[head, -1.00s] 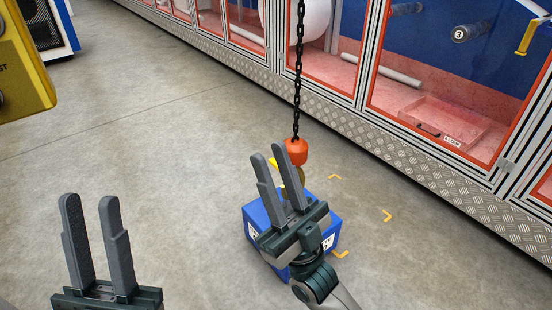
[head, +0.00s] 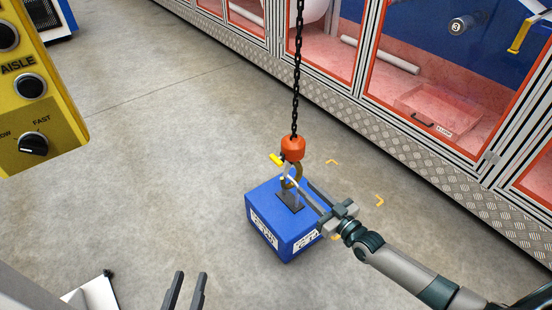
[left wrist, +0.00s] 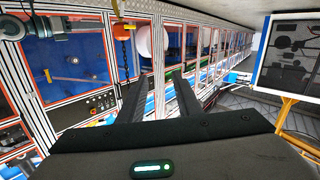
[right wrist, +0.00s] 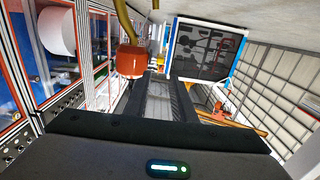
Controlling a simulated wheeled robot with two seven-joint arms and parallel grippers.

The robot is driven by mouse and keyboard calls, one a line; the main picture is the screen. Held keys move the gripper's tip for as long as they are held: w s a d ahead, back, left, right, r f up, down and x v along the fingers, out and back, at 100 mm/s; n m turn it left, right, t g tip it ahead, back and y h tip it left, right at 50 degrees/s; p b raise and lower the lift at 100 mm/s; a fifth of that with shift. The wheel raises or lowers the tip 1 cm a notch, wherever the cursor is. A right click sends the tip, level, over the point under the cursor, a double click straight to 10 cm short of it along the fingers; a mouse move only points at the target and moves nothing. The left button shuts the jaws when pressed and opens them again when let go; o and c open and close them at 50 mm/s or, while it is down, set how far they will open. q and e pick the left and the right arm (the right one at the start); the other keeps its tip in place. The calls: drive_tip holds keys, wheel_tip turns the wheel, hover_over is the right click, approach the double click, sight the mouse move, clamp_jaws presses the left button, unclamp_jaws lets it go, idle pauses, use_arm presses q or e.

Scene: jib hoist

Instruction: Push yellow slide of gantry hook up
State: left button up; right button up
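The orange hook block (head: 292,148) hangs on a black chain, with the brass-coloured hook (head: 290,178) below it. The yellow slide (head: 276,159) sticks out left, just under the block. The hook hangs at the handle on top of a blue box (head: 262,213); I cannot tell whether it is engaged. My right gripper (head: 297,180) reaches in from the right, open, its fingertips close to the hook and below the slide; contact is unclear. The block shows close by in the right wrist view (right wrist: 131,60). My left gripper (head: 191,274) is open and empty, low and away from the hook.
A yellow control panel (head: 50,110) with knobs is at the upper left. Glazed, red-framed cabinets (head: 420,60) run along the back right. Yellow corner marks (head: 380,201) lie on the floor beside the box. The floor left of the box is clear.

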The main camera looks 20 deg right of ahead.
sight(271, 155)
use_arm(q)
drive_tip(key=shift+r, duration=0.1)
use_arm(e)
drive_tip(key=shift+w, duration=0.1)
